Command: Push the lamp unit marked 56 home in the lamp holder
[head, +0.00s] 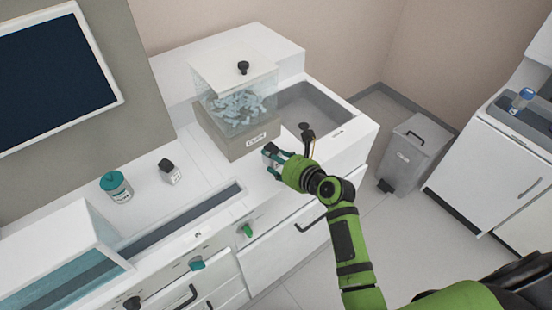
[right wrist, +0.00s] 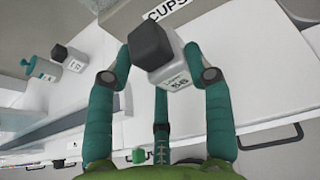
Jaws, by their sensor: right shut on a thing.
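The lamp unit marked 56 (right wrist: 177,75) is a small white block with a dark cap and a printed label. It sits between the teal fingers of my right gripper (right wrist: 165,75) in the right wrist view, and the gripper is shut on it. In the head view my right gripper (head: 277,158) is over the white counter, just in front of the cups box; the unit is mostly hidden there by the fingers. I cannot make out the lamp holder for certain in either view. My left gripper is not in view.
A clear-topped box labelled CUPS (head: 238,140) stands behind the gripper, with a sink (head: 312,108) to its right. A second dark-capped white unit (head: 169,172) and a teal-lidded jar (head: 117,188) stand on the left. A long groove (head: 185,220) runs along the counter.

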